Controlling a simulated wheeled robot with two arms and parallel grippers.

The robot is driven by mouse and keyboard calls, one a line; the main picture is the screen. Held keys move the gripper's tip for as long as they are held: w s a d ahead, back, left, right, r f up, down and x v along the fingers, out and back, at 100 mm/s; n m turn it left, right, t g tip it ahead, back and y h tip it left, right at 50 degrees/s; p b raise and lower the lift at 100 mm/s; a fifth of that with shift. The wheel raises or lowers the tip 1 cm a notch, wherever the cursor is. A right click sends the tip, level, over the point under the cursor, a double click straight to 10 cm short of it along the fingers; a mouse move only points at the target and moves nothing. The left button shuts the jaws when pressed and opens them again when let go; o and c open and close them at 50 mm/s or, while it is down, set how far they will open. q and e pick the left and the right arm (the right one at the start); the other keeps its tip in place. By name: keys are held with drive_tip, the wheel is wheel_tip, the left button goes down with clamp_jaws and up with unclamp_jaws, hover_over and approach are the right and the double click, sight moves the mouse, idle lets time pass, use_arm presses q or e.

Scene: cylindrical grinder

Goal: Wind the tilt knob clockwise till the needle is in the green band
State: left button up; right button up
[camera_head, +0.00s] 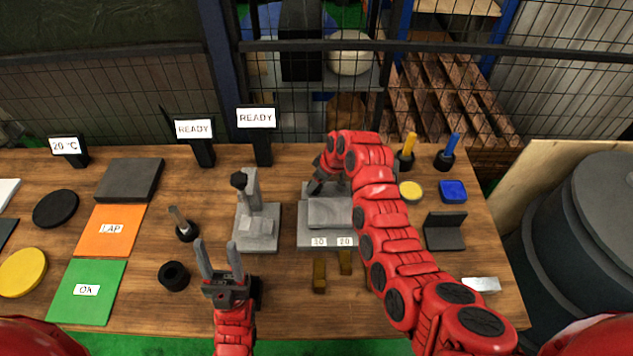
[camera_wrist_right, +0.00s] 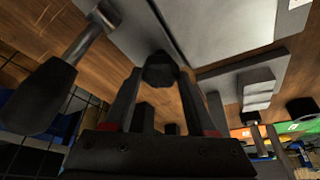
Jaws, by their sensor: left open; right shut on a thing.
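My right gripper (camera_wrist_right: 158,82) is shut on a dark, faceted knob (camera_wrist_right: 159,68) beside a grey block in the right wrist view. In the head view my right gripper (camera_head: 321,180) is at the back left of a grey device (camera_head: 325,232) labelled 10 and 20. My red right arm covers the device's right side, and the knob is hidden there. I cannot make out a needle or a green band in either view. My left gripper (camera_head: 219,258) is open and empty above the front of the table, fingers pointing towards the back.
A grey stand (camera_head: 258,238) with a black-topped post is left of the device. Brass blocks (camera_head: 319,272) lie in front of it. An orange LAP mat (camera_head: 111,232) and a green OK mat (camera_head: 87,292) lie at left. READY signs (camera_head: 256,118) stand along the back.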

drive_tip(key=m+t+h+b, duration=0.1)
drive_tip(key=m, duration=0.2)
drive_tip(key=shift+a+f+b, duration=0.1)
drive_tip(key=shift+f+b, duration=0.05)
drive_tip(key=shift+b, duration=0.2)
drive_tip(key=shift+s+m+h+b, duration=0.1)
drive_tip(key=shift+m+h+b, duration=0.25)
drive_tip(key=shift+m, duration=0.55)
drive_tip(key=o, duration=1.1)
drive_tip(key=shift+r, duration=0.2)
